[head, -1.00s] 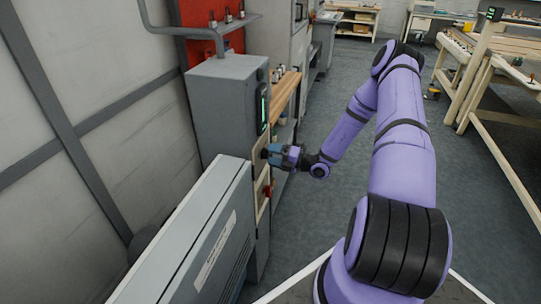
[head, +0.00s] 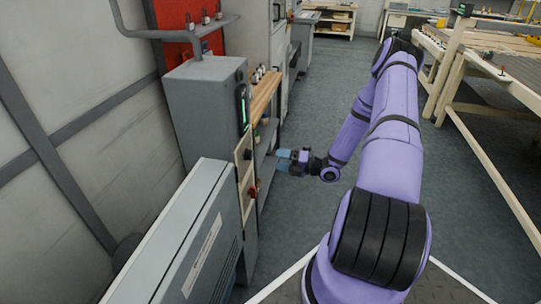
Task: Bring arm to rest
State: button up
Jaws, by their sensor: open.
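My arm reaches forward on the right of the head view and folds back at its far elbow. My gripper (head: 286,160) is at the end of the forearm, pointing left. Its blue fingers are apart and nothing shows between them. It hangs over the floor, a short gap to the right of the grey cabinet (head: 205,115) and its pale panel (head: 243,158). A red knob (head: 253,193) sits low on that panel.
A long grey machine housing (head: 185,235) stands at the near left. A wooden shelf (head: 265,95) with small bottles adjoins the cabinet. A wooden workbench (head: 465,85) stands at the right. The grey floor (head: 310,110) between them is open.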

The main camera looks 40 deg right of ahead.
jog(key=s+a+r+n+g+h, duration=0.1)
jog(key=s+a+r+n+g, duration=0.1)
jog(key=a+r+n+g, duration=0.5)
jog(key=s+a+r+n+g, duration=0.2)
jog(key=a+r+n, duration=0.2)
jog(key=r+n, duration=0.55)
jog(key=s+a+r+n+g+h, duration=0.1)
jog(key=s+a+r+n+g, duration=0.1)
jog(key=a+r+n+g, duration=0.5)
jog(key=s+a+r+n+t+h, duration=0.2)
jog(key=s+r+n+t+h, duration=0.1)
jog(key=s+r+n, duration=0.6)
jog(key=s+a+r+n+t+h, duration=0.2)
jog(key=s+r+n+h, duration=0.4)
jog(key=s+r+n, duration=0.4)
jog(key=shift+s+a+r+n+t, duration=0.25)
jog(key=shift+s+n+t, duration=0.25)
jog(key=shift+n+t, duration=0.35)
